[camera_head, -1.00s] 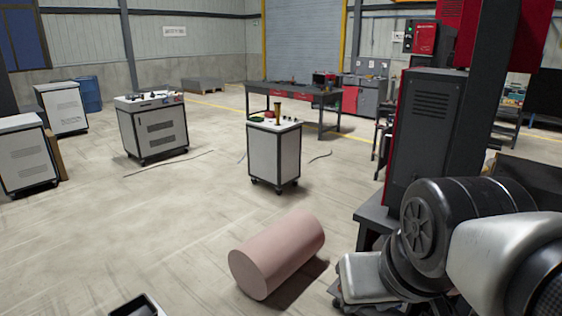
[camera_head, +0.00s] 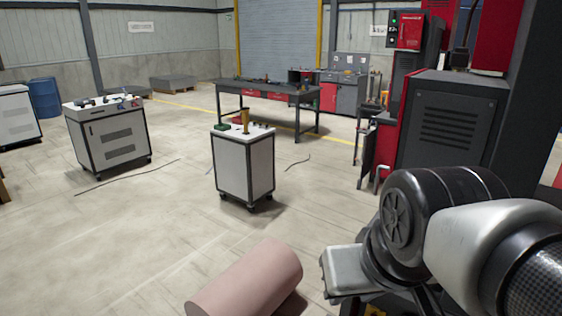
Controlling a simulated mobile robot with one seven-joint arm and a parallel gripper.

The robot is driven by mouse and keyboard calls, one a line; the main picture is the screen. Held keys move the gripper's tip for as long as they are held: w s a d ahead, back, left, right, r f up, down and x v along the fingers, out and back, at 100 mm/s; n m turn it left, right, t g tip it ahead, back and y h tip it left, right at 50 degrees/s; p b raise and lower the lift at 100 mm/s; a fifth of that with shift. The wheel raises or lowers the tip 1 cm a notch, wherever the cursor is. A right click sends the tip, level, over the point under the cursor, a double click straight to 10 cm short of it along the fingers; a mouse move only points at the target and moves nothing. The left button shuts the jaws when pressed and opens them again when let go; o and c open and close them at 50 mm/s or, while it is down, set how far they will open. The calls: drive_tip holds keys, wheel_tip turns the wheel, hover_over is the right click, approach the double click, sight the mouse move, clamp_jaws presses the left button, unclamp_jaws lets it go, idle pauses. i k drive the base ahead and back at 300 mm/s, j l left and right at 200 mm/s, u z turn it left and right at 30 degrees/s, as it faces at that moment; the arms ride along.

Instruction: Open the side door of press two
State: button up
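Red and dark grey machines stand on the right. The nearest is a dark grey cabinet (camera_head: 450,120) with a vented panel and red edges. Behind it stands another machine with a red control box (camera_head: 406,31). I cannot tell from any marking which is press two, and no side door can be made out clearly. My arm fills the lower right, with a black joint and pale links, and hides the floor and the foot of the nearest machine. My gripper's fingers do not show.
A pink cylinder (camera_head: 248,283) lies on the floor just ahead. A white wheeled cart (camera_head: 243,168) stands beyond it, with another cart (camera_head: 107,135) to the left. A dark workbench (camera_head: 268,95) stands behind. Thin cables lie on the floor. Open floor extends at left centre.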

sight(391, 169)
drive_tip(key=i+u, duration=0.1)
drive_tip(key=u, duration=0.75)
drive_tip(key=i+l+u, duration=0.1)
drive_tip(key=u, duration=0.35)
drive_tip(key=l+u, duration=0.15)
drive_tip(key=u, duration=0.9)
drive_tip(key=l+u, duration=0.2)
drive_tip(key=u, duration=0.5)
drive_tip(key=l+u, duration=0.1)
drive_tip(key=u, duration=0.55)
drive_tip(key=l+u, duration=0.15)
drive_tip(key=u, duration=0.5)
drive_tip(key=l+u, duration=0.1)
drive_tip(key=u, duration=1.25)
drive_tip(key=k+u, duration=0.15)
drive_tip(key=u, duration=1.2)
drive_tip(key=k+u, duration=0.1)
drive_tip(key=u, duration=0.8)
drive_tip(key=k+j+u, duration=0.1)
drive_tip(key=u, duration=0.35)
drive_tip(key=j+u, duration=0.15)
drive_tip(key=u, duration=0.25)
drive_tip(key=k+j+u, duration=0.1)
drive_tip(key=u, duration=0.35)
drive_tip(key=j+u, duration=0.15)
drive_tip(key=u, duration=0.3)
drive_tip(key=j+u, duration=0.1)
drive_tip(key=u, duration=0.35)
drive_tip(key=j+u, duration=0.15)
drive_tip(key=u, duration=0.3)
